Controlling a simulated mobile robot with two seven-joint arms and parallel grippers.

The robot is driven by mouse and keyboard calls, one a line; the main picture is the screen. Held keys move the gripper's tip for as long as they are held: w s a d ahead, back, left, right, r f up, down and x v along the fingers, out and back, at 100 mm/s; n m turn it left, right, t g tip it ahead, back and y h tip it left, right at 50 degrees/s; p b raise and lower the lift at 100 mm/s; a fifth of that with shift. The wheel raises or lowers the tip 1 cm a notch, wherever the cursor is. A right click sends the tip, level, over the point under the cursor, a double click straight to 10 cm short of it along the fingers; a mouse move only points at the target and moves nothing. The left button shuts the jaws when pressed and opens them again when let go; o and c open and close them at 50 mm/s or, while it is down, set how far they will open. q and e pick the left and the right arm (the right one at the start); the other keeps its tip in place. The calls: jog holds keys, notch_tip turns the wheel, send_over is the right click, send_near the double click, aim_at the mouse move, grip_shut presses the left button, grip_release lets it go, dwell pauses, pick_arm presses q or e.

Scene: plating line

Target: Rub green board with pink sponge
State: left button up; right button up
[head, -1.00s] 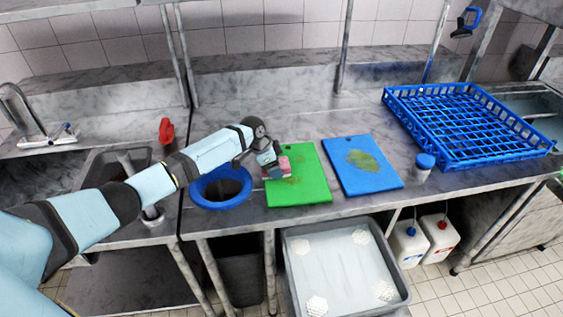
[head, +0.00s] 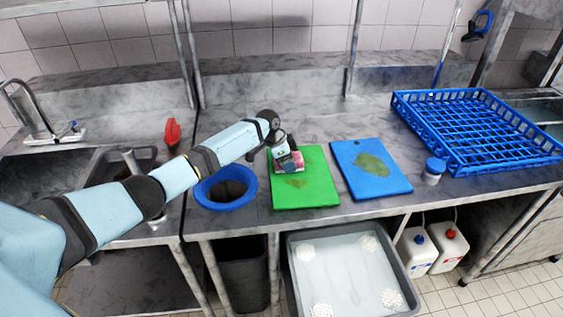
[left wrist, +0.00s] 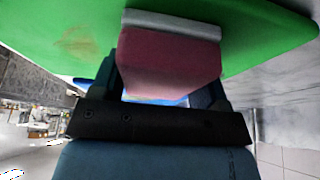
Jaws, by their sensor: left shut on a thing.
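The green board (head: 307,192) lies flat on the steel counter, with a brownish smear (head: 298,181) near its middle. My left gripper (head: 285,156) is over the board's upper left part, shut on the pink sponge (head: 291,163). In the left wrist view the pink sponge (left wrist: 168,62) sits between the fingers, its grey layer (left wrist: 172,24) toward the green board (left wrist: 60,25). The sponge is at or very close to the board; I cannot tell if it touches. The smear (left wrist: 78,42) shows beside the sponge there. My right gripper is not in view.
A blue board (head: 385,189) with a green stain lies right of the green one. A blue-capped jar (head: 433,177), a blue rack (head: 455,163) and a blue-rimmed bin opening (head: 213,202) are nearby.

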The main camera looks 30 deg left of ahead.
aim_at(319, 164)
pick_arm(q)
jog(key=shift+w+d+f+b, duration=0.1)
jog(key=shift+w+d+b, duration=0.2)
jog(key=shift+w+d, duration=0.35)
jog(key=shift+w+d+r+b, duration=0.1)
jog(key=shift+w+d+b, duration=0.2)
jog(key=shift+d, duration=0.6)
jog(key=shift+w+d+f+b, duration=0.1)
jog(key=shift+w+d+b, duration=0.15)
jog(key=shift+w+d, duration=0.4)
jog(key=shift+w+d+b, duration=0.3)
jog(key=shift+w+d, duration=0.05)
jog(key=shift+d, duration=0.25)
jog(key=shift+w+d+b, duration=0.3)
jog(key=shift+w+d, duration=0.05)
jog(key=shift+d, duration=0.25)
jog(key=shift+w+d, duration=0.4)
jog(key=shift+d, duration=0.1)
jog(key=shift+r, duration=0.2)
notch_tip(319, 164, up, 6)
jog(key=p, duration=0.4)
jog(key=shift+p, duration=0.4)
notch_tip(319, 164, up, 3)
jog(key=p, duration=0.2)
jog(key=shift+p, duration=0.35)
